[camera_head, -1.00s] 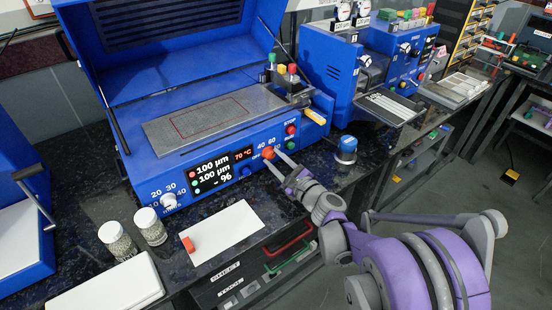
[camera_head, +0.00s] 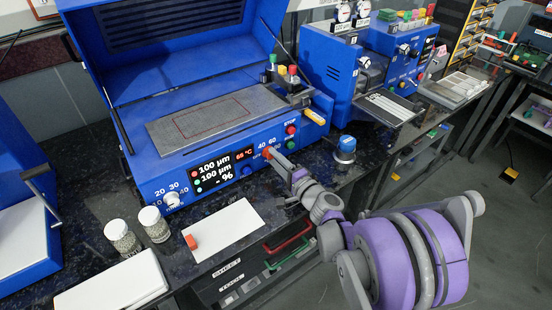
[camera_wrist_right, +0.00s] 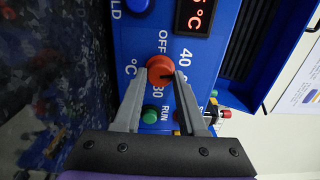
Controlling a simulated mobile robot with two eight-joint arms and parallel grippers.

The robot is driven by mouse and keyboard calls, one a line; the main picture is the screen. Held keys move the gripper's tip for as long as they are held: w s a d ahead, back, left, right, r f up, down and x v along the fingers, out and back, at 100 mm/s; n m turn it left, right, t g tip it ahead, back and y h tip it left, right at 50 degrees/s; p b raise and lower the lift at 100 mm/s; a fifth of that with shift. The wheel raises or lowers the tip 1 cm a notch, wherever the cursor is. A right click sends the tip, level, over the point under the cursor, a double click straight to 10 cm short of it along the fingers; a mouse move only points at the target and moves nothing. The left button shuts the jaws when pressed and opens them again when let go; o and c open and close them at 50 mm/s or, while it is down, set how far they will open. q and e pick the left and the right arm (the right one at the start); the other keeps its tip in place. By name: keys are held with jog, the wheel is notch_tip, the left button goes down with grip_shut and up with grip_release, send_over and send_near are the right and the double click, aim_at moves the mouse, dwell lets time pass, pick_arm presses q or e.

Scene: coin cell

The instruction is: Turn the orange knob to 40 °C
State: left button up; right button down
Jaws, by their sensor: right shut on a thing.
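The orange knob (camera_wrist_right: 160,69) sits on the blue front panel of the coating machine (camera_head: 220,165), between the dial marks. In the right wrist view my right gripper (camera_wrist_right: 161,78) has one finger on each side of the knob, shut on it. In the head view the right gripper (camera_head: 272,157) reaches the panel from the lower right and covers most of the knob. The red display (camera_head: 245,154) left of the knob reads about 65 °C; its last digit is hard to read. My left gripper is not in view.
Red and green buttons (camera_head: 291,131) sit just right of the knob, and a blue knob (camera_head: 246,170) sits to its left. A blue-capped container (camera_head: 346,148) stands to the right.

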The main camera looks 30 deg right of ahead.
jog(key=shift+n, duration=1.7)
jog(key=shift+p, duration=0.3)
jog(key=shift+c, duration=2.3)
grip_release()
jog(key=s, duration=1.1)
jog(key=shift+d, duration=0.4)
jog(key=shift+w, duration=0.1)
